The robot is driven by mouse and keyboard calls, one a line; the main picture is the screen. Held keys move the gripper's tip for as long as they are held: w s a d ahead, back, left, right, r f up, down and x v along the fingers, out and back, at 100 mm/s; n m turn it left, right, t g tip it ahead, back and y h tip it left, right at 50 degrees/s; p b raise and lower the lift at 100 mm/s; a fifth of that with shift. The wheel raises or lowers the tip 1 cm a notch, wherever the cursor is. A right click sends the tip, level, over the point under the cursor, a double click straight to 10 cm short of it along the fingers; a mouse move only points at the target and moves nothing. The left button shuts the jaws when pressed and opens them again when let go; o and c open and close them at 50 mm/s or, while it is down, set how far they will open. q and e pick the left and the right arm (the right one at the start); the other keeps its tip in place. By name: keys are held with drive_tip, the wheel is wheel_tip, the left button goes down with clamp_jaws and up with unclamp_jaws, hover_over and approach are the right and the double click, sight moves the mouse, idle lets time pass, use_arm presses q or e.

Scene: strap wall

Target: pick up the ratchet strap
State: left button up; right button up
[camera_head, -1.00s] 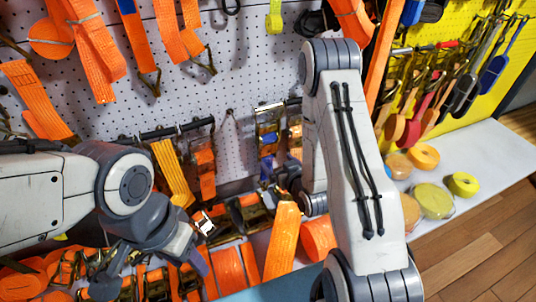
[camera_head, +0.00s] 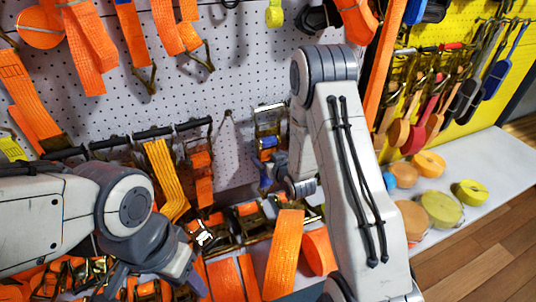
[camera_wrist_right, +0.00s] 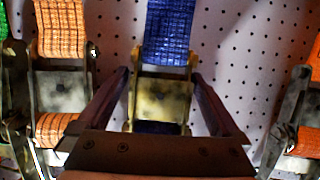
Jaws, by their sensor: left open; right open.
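Several ratchet straps hang on the pegboard. In the right wrist view, a blue strap (camera_wrist_right: 170,32) hangs down to a brass-coloured ratchet buckle (camera_wrist_right: 160,100). My right gripper (camera_wrist_right: 160,82) is open, with one finger on each side of that buckle in the picture; I cannot tell whether they touch it. In the head view my right gripper (camera_head: 267,174) is at the pegboard below a small blue piece, partly hidden by my own arm. My left gripper (camera_head: 188,280) is open and empty at lower left, over the lower orange straps.
In the right wrist view, orange straps with buckles hang at left (camera_wrist_right: 62,30) and right (camera_wrist_right: 304,140). Orange straps and ratchets (camera_head: 285,250) crowd the shelf below.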

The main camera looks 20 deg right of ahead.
clamp_jaws()
drive_tip(key=shift+w+r, duration=0.1)
drive_tip(key=shift+r, duration=0.1)
drive_tip(key=shift+r, duration=0.1)
